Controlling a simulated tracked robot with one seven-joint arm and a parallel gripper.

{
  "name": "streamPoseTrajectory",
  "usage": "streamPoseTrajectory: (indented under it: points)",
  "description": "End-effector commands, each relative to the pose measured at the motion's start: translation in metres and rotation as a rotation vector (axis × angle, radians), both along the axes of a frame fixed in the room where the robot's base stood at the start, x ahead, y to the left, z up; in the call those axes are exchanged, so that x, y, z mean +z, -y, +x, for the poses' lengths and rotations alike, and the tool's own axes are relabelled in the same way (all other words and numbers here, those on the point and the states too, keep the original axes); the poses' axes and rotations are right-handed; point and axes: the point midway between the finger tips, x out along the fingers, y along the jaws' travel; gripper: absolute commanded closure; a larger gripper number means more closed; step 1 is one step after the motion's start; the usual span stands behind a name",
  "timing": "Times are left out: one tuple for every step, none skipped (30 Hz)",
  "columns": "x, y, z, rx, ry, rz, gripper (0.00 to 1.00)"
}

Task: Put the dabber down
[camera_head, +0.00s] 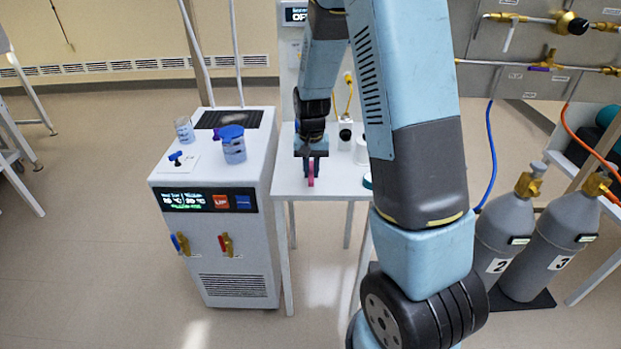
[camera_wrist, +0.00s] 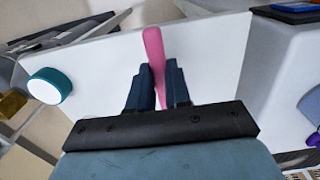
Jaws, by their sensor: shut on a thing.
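The dabber is a pink, rounded stick. In the wrist view the dabber (camera_wrist: 153,45) stands out between the two dark blue fingers of my gripper (camera_wrist: 158,82), which are shut on it. In the head view my gripper (camera_head: 311,160) points down over the front part of the small white table (camera_head: 335,188), with the pink dabber (camera_head: 311,179) showing below it. The white table top (camera_wrist: 215,60) lies behind the dabber in the wrist view. I cannot tell whether the dabber touches the table.
A teal-lidded round container (camera_wrist: 48,86) stands left in the wrist view. A white chiller cabinet (camera_head: 215,181) adjoins the table on the left, with a blue-lidded beaker (camera_head: 234,150) on top. Gas cylinders (camera_head: 503,235) stand right. The table around my gripper looks clear.

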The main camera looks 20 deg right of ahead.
Motion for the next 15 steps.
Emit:
streamPoseTrajectory:
  points:
    - [-0.003, -0.001, 0.002, 0.000, -0.001, 0.000, 1.00]
    - [-0.004, -0.001, 0.003, 0.000, -0.001, 0.000, 1.00]
    - [-0.008, -0.002, 0.005, 0.000, -0.001, 0.000, 1.00]
    - [-0.012, -0.001, 0.004, 0.000, -0.002, 0.000, 1.00]
    - [-0.017, -0.001, 0.004, -0.001, -0.003, 0.000, 1.00]
    - [-0.023, -0.001, 0.004, -0.001, -0.003, 0.000, 1.00]
    - [-0.026, -0.001, 0.004, -0.001, -0.002, 0.000, 1.00]
    - [-0.030, -0.001, 0.004, -0.001, -0.002, 0.001, 1.00]
    - [-0.033, -0.001, 0.003, -0.001, -0.003, 0.001, 1.00]
    - [-0.035, -0.001, 0.004, -0.001, -0.002, 0.001, 1.00]
    - [-0.036, -0.001, 0.004, -0.001, -0.001, 0.000, 1.00]
    - [-0.036, -0.001, 0.004, -0.001, 0.000, 0.001, 1.00]
    - [-0.035, -0.001, 0.004, -0.001, 0.001, 0.001, 1.00]
    - [-0.035, -0.001, 0.004, -0.001, 0.001, 0.001, 1.00]
    - [-0.035, -0.001, 0.004, -0.001, 0.001, 0.001, 1.00]
